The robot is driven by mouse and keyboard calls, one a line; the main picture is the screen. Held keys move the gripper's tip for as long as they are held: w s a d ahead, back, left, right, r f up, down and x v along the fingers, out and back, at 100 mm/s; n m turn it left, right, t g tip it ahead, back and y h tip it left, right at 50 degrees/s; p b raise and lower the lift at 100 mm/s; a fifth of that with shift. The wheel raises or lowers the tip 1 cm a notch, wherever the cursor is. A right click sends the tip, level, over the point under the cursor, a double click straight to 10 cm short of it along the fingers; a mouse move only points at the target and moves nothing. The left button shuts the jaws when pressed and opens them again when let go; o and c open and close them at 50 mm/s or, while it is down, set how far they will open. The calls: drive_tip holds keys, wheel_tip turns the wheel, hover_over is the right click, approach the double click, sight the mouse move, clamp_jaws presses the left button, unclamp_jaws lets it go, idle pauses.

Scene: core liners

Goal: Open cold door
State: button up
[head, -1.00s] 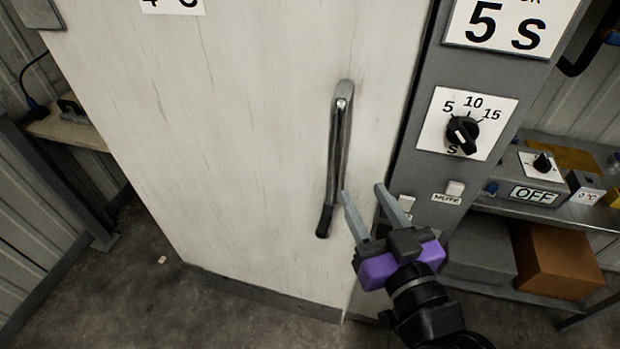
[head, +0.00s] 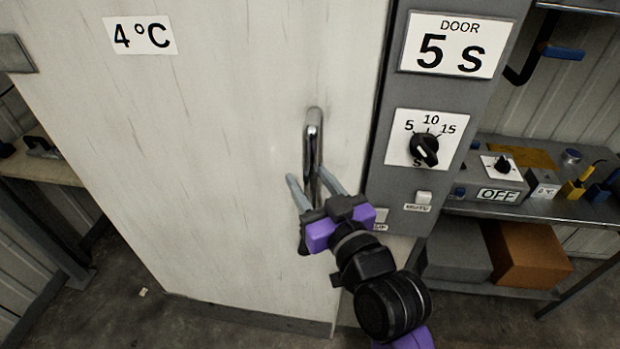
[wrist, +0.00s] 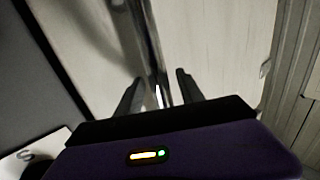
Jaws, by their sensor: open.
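The cold door (head: 230,90) is a large pale, streaked panel with a 4 °C sign, and it looks shut. Its handle (head: 314,140) is an upright chrome bar near the door's right edge. My gripper (head: 305,178) is open in front of the handle's lower part, one finger to each side of it in the head view. In the wrist view the handle (wrist: 153,62) runs down between the two spread fingers (wrist: 157,85). I cannot tell how far the fingers reach around the bar. The handle's lower end is hidden behind my gripper.
Right of the door is a grey panel with a "DOOR 5 s" sign (head: 459,45), a black dial (head: 425,149) and small buttons (head: 423,197). A metal shelf farther right holds an OFF box (head: 499,194) and a cardboard box (head: 525,254). A bench (head: 42,168) stands left.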

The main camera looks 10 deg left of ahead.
clamp_jaws()
idle(1.4)
